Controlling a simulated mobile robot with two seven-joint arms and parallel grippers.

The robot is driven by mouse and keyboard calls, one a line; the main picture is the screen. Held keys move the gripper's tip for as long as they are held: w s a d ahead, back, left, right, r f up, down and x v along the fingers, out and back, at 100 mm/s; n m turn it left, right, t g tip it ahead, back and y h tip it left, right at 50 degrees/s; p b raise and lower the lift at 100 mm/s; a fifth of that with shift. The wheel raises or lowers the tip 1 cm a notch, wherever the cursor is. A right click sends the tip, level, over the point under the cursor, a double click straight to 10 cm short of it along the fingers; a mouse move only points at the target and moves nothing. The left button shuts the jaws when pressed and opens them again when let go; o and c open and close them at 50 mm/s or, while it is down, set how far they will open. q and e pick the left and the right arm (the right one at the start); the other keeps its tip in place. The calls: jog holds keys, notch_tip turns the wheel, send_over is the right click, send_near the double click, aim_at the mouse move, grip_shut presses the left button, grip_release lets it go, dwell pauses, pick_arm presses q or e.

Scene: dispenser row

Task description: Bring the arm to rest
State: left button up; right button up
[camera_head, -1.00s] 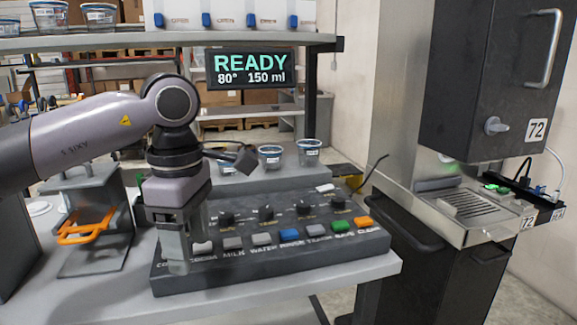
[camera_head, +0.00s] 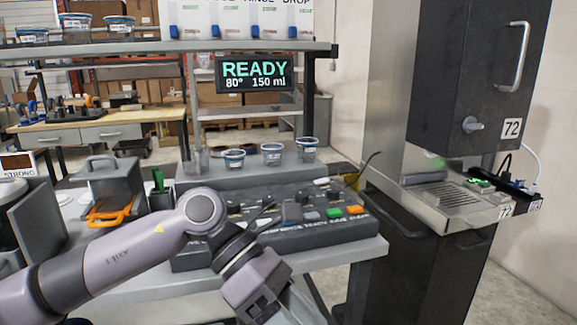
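My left arm comes in from the lower left, bent at a joint in front of the button panel (camera_head: 330,238). My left gripper (camera_head: 288,306) hangs low near the bottom edge of the view, in front of the table's front edge. Its fingers are small and partly hidden by the wrist, so I cannot tell whether it is open or shut. I see nothing held in it. My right gripper is not in view. The arm hides the left part of the panel and its buttons.
A READY display (camera_head: 254,73) hangs under the shelf. Several clear cups (camera_head: 272,154) stand behind the panel. A dark dispenser marked 72 (camera_head: 470,75) stands at the right. A grey press with an orange handle (camera_head: 109,214) is at the left. Free floor shows at the lower right.

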pick_arm(q)
jog(key=d+r+n+t+h+p, duration=0.2)
jog(key=d+r+n+h, duration=0.25)
jog(key=n+h, duration=0.8)
jog(key=w+a+f+n+t+y+p, duration=0.1)
jog(key=w+a+f+n+t+y, duration=0.35)
jog(key=n+t, duration=0.75)
jog(key=w+a+f+n+t+y+p, duration=0.15)
jog(key=a+f+n+t+y, duration=0.6)
jog(key=n, duration=0.85)
jog(key=s+a+f+n+g+y, duration=0.2)
jog(key=s+a+f+n, duration=0.3)
jog(key=f, duration=0.5)
jog(key=s+a+f+n+g+y, duration=0.3)
jog(key=s+a+f+n+y, duration=0.2)
jog(key=s+a+f, duration=0.4)
notch_tip(320, 180, down, 2)
jog(key=shift+s+a+f+n+g+p, duration=0.1)
jog(key=shift+s+a+n+g+p, duration=0.3)
jog(key=shift+s+n, duration=0.3)
